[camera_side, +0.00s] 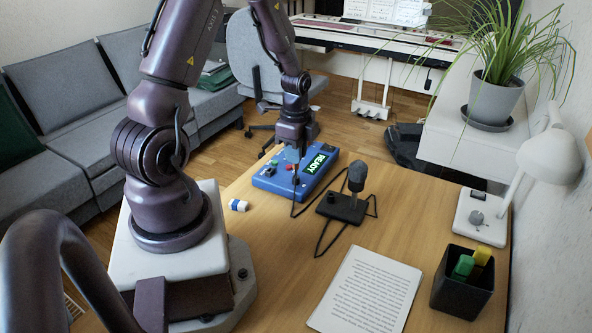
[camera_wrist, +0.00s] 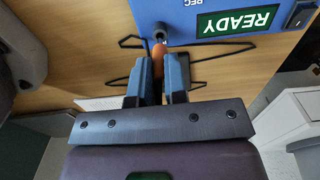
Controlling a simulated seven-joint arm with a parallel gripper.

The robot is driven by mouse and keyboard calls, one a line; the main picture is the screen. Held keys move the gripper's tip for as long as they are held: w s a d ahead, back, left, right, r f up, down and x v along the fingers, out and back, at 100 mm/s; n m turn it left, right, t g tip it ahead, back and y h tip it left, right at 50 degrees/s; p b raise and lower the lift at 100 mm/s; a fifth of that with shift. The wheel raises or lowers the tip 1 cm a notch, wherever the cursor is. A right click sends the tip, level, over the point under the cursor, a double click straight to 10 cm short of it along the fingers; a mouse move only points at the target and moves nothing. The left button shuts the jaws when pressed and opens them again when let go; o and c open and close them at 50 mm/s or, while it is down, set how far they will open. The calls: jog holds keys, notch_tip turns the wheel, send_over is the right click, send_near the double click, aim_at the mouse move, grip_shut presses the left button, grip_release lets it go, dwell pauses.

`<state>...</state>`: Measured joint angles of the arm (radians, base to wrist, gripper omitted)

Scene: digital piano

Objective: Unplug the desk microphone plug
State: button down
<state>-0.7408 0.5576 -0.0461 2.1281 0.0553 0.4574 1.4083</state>
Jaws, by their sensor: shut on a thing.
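A blue recorder box (camera_side: 277,182) with a lit READY display stands on the desk; its REC lettering and display show upside down in the wrist view (camera_wrist: 180,15). The desk microphone (camera_side: 356,178) stands upright on its black base, right of the box. A thin black cable runs from the box area to it. My gripper (camera_side: 297,158) is over the box. In the wrist view, its blue-grey fingers (camera_wrist: 161,72) are shut on an orange plug (camera_wrist: 158,54). The plug's dark front end is at the box; I cannot tell how deep it sits.
Cable loops (camera_side: 322,240) lie on the desk around the microphone. A white-and-blue eraser (camera_side: 238,205), a printed sheet (camera_side: 367,290), a black pen cup (camera_side: 462,283) and a white lamp (camera_side: 482,217) are also on the desk. The middle front is clear.

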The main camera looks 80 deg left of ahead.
jog(key=shift+r, duration=2.5)
